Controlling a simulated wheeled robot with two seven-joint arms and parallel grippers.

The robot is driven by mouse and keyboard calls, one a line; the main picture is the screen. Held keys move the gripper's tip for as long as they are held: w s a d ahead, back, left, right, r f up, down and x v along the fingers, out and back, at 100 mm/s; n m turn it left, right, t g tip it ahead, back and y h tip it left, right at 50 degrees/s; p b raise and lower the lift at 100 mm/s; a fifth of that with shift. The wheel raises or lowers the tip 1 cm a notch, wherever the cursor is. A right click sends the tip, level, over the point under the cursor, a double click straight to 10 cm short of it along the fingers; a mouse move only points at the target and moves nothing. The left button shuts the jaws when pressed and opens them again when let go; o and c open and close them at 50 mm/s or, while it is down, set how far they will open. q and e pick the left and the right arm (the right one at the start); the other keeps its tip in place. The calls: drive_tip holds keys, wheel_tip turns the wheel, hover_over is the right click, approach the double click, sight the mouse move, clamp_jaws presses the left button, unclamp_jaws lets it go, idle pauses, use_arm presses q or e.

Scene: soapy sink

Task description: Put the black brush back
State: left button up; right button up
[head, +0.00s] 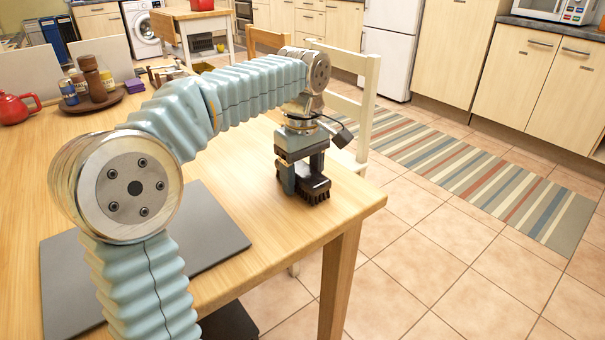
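My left gripper (303,178) points down at the right-hand corner of the wooden table (250,255). Its two fingers stand apart with the black brush (317,190) between them and look closed on its sides. The brush is low, at or just above the tabletop, with its bristles facing down; I cannot tell whether it touches the wood. Part of the brush is hidden by the near finger. My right gripper is not in view.
A dark grey mat (210,245) lies on the table below my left arm. A round tray (88,103) with several jars and a red teapot (15,107) stand at the far left. A pale chair (350,105) stands close behind the table corner. The near tabletop is mostly clear.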

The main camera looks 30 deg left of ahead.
sight(302, 169)
use_arm(q)
drive_tip(key=o, duration=0.3)
drive_tip(key=shift+o, duration=0.2)
drive_tip(key=shift+r, duration=0.1)
wheel_tip(302, 169, up, 12)
drive_tip(key=p, duration=0.3)
idle(0.3)
